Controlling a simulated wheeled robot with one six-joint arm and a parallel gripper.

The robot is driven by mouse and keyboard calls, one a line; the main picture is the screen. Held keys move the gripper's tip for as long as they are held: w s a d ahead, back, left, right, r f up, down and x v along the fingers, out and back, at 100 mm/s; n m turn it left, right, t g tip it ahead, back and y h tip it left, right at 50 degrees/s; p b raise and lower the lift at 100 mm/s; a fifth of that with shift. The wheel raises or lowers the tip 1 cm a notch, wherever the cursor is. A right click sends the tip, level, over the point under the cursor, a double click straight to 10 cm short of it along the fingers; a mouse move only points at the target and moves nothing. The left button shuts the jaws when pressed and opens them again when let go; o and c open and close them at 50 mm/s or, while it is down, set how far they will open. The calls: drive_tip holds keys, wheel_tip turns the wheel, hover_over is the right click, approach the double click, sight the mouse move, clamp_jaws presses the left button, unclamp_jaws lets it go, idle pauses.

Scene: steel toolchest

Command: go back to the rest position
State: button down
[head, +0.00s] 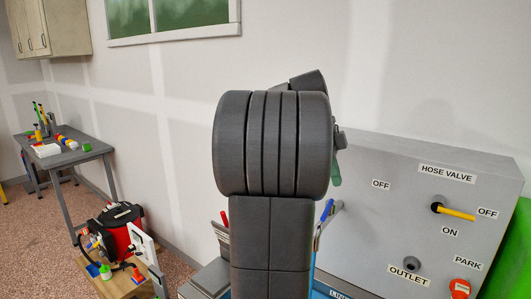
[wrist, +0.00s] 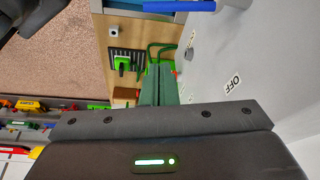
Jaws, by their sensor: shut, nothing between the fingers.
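My gripper (wrist: 160,88) shows in the wrist view as two dark green fingers side by side, shut with nothing between them. They point away from the camera, beside the grey panel face that carries an OFF label. In the head view my own dark arm stands upright in the middle and hides most of the gripper. A small green piece of it shows just right of the arm, in front of the grey panel (head: 370,215). The fingers look clear of the panel, but their exact gap to it cannot be told.
The panel has a yellow-handled hose valve (head: 455,212), an outlet (head: 411,264) and a red part (head: 460,288) by PARK. Red-handled (head: 224,218) and blue-handled (head: 327,210) tools flank my arm. A grey table (head: 80,153) and a red-black machine (head: 120,230) stand left. Floor shows between them.

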wheel_tip(320, 180, down, 10)
drive_tip(key=r, duration=0.1)
drive_tip(key=shift+w+d+f+n+t+y+p, duration=0.2)
drive_tip(key=shift+w+d+n+t, duration=0.55)
drive_tip(key=shift+d+n, duration=1.3)
drive_tip(key=shift+w+d+r+n+t+y+p, duration=0.2)
drive_tip(key=shift+w+d+n+t, duration=0.7)
drive_tip(key=shift+n, duration=2.05)
drive_tip(key=shift+w+d+f+n+t+y+p, duration=0.15)
drive_tip(key=shift+w+d+n+t+y+p, duration=0.35)
drive_tip(key=shift+d+n, duration=1.65)
drive_tip(key=shift+a+n, duration=0.35)
drive_tip(key=shift+a, duration=0.05)
